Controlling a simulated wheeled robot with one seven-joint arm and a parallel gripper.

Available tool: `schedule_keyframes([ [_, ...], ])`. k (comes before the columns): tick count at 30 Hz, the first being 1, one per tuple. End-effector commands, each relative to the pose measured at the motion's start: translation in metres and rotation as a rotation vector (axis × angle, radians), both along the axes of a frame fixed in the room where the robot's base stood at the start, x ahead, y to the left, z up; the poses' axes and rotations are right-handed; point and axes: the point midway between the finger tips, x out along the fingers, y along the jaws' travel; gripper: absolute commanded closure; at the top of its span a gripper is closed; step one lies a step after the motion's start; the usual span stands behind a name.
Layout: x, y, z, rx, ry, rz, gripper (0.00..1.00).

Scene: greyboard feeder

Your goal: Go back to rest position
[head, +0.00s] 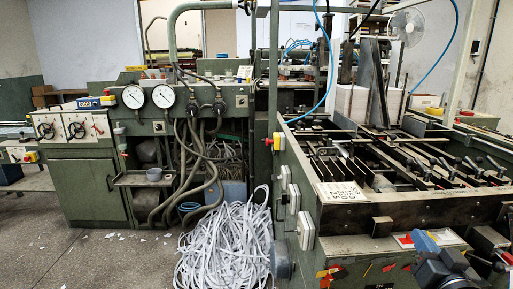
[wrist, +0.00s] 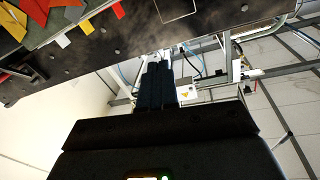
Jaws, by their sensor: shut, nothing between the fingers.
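My gripper (wrist: 158,68) shows in the wrist view as dark fingers side by side, pointing up the picture from the wide black gripper body. The fingers are together with nothing between them. No object is held. Beyond the fingertips are pale frames and thin cables. I cannot make out the fingers in the head view.
The green greyboard feeder (head: 345,222) fills the right of the head view. Gauges (head: 133,97) sit on the machine at left. White strips (head: 225,245) heap on the floor between. Floor at lower left is mostly clear. A dark edge with coloured tags (wrist: 64,40) crosses the wrist view.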

Motion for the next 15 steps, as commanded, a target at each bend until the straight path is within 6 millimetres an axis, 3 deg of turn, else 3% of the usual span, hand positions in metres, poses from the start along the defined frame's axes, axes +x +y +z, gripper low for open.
schedule_keyframes([
  [1,-0.021,0.01,-0.02,-0.004,0.026,-0.002,1.0],
  [6,-0.085,0.034,-0.061,-0.022,0.079,-0.012,1.0],
  [15,-0.205,0.074,-0.102,-0.064,0.165,-0.006,1.0],
])
